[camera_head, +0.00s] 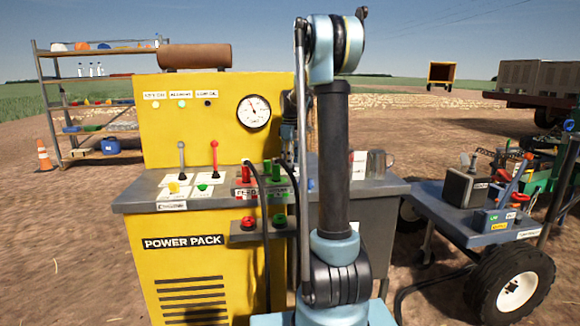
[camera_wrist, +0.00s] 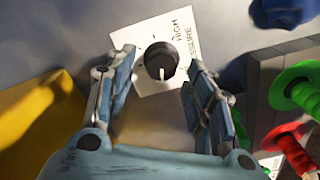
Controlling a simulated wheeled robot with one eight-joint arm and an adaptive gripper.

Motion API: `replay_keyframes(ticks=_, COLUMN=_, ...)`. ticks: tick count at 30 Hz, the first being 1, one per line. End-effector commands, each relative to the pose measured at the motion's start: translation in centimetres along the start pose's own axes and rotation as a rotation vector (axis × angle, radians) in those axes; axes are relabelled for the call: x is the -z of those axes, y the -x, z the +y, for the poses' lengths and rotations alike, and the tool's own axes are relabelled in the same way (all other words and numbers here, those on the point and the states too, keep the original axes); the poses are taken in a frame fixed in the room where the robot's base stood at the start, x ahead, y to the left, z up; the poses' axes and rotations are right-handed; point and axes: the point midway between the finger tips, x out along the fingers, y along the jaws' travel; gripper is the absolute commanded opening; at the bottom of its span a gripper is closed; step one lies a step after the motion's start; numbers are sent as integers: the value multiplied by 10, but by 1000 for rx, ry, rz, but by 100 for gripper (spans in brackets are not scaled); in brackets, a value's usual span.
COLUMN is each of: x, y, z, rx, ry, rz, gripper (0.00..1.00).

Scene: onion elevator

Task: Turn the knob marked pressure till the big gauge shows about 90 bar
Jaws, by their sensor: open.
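The black pressure knob (camera_wrist: 160,58) sits on a white plate (camera_wrist: 150,84) with "HIGH" and part of "PRESSURE" readable. Its pale pointer line points down in the wrist view. My gripper (camera_wrist: 162,66) is open, with one finger on each side of the knob; I cannot tell whether either touches it. The big round gauge (camera_head: 253,111) is on the yellow upright panel (camera_head: 215,135). Its needle points up and slightly left; its numbers are too small to read. In the head view my arm hides the knob and most of my gripper.
Red and green couplings (camera_wrist: 290,135) lie right of my gripper in the wrist view, with a blue knob-like part (camera_wrist: 282,10) above. Levers with red (camera_head: 214,146) and grey (camera_head: 181,148) handles stand left on the bench top. A metal mug (camera_head: 376,164) stands right.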

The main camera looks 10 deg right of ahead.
Motion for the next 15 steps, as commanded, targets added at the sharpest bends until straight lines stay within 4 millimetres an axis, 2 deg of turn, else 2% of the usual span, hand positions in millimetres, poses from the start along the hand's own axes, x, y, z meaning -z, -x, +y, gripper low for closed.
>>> replay_keyframes(ticks=9, x=0, y=59, z=1, rx=0, ry=0, rz=0, gripper=49)
replay_keyframes(ticks=15, x=0, y=86, z=1, rx=0, ry=0, rz=-1, gripper=49)
